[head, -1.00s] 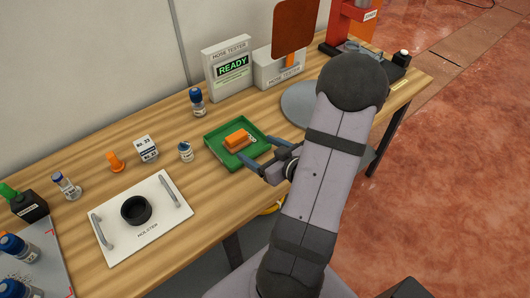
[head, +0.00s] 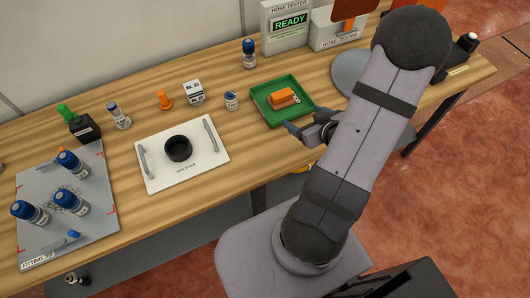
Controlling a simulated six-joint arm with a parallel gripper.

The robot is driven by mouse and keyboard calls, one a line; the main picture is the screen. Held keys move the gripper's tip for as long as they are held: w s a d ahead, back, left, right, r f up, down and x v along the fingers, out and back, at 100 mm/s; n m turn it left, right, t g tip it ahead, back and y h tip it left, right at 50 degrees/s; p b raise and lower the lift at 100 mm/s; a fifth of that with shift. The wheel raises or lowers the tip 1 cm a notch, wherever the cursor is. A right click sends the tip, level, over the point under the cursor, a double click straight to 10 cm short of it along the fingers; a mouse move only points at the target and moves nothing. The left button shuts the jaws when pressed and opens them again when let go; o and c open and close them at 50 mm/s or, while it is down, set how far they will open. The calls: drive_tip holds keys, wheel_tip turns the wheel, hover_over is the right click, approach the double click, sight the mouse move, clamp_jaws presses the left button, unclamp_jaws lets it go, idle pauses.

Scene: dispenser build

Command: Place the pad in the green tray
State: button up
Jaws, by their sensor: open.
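The green tray (head: 262,108) lies on the wooden table at the right of centre. An orange block (head: 283,97), which looks like the pad, rests inside the tray. A small white piece with dark marks shows at its right side. My gripper (head: 305,121) is at the tray's near edge, with its dark fingers apart and nothing seen between them. The gripper is clear of the orange block. My forearm hides part of the table to the right of the tray.
The hose tester (head: 287,30) stands behind. A white holster plate (head: 211,163) lies left, and a grey plate with blue-capped bottles (head: 100,222) lies farther left.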

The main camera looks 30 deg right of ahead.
drive_tip(key=shift+w+a+f+g, duration=0.1)
drive_tip(key=shift+w+a+g, duration=0.25)
drive_tip(key=shift+g, duration=0.35)
drive_tip(key=shift+a+g+h, duration=0.25)
drive_tip(key=shift+g+h, duration=0.15)
drive_tip(key=shift+g, duration=0.4)
drive_tip(key=s+a+r+g, duration=0.2)
drive_tip(key=s+a, duration=0.1)
drive_tip(key=a, duration=0.3)
drive_tip(key=s+a+r+g+y, duration=0.1)
drive_tip(key=s+a+r+g, duration=0.1)
drive_tip(key=a, duration=0.5)
drive_tip(key=s+a+r+g, duration=0.2)
drive_tip(key=s+a+g, duration=0.1)
drive_tip(key=s+a, duration=0.3)
drive_tip(key=shift+s+a+m+g, duration=0.15)
drive_tip(key=shift+m+g, duration=0.25)
